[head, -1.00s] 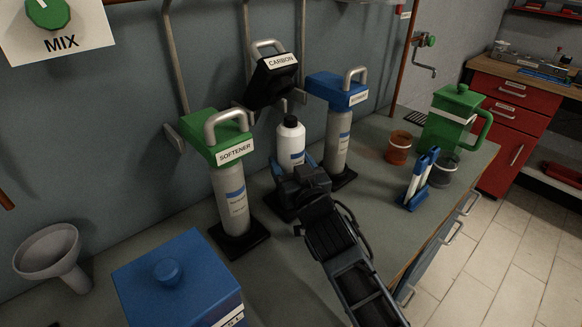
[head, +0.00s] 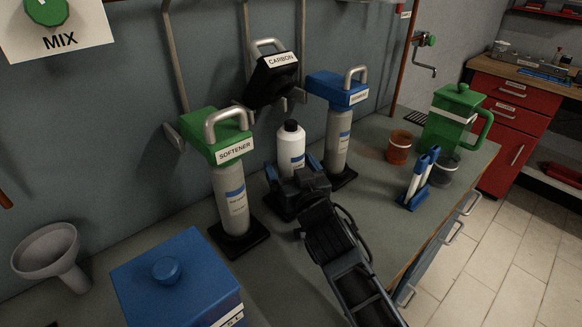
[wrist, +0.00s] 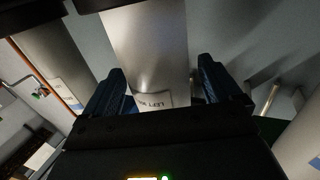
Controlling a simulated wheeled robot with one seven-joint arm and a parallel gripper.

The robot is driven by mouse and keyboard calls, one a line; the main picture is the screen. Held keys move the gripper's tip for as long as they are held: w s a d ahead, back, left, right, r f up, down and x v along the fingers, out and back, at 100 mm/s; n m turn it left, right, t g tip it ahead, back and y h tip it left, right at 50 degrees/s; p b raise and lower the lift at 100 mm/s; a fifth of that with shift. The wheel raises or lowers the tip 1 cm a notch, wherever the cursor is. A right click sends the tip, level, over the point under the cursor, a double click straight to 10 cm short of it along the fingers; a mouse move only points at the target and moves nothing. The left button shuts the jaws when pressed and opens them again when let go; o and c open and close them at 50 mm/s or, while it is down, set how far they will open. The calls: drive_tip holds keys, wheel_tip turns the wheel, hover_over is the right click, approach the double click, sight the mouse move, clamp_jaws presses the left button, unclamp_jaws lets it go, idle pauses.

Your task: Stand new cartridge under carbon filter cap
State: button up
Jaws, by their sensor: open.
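The white cartridge (head: 291,150) with a dark top and a blue band stands upright beneath the black carbon filter cap (head: 273,79), which is tilted up on the wall. My gripper (head: 292,174) is open, its blue fingers spread on either side of the cartridge's lower part. In the wrist view the cartridge (wrist: 148,50) rises between the two fingertips (wrist: 160,85), with a small gap visible at the right finger. The cartridge's foot is hidden behind my gripper in the head view.
The green softener filter (head: 232,190) stands close on the left and the blue-capped filter (head: 338,130) close on the right. A blue box (head: 180,285) and a funnel (head: 48,252) are at the front left. An orange cup (head: 399,146) and green jug (head: 452,120) stand right.

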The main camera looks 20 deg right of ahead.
drive_tip(key=shift+r, duration=0.15)
drive_tip(key=shift+s, duration=0.35)
drive_tip(key=s+a, duration=0.1)
drive_tip(key=s, duration=1)
drive_tip(key=shift+s+b, duration=0.15)
drive_tip(key=shift+b, duration=0.3)
drive_tip(key=shift+c, duration=0.3)
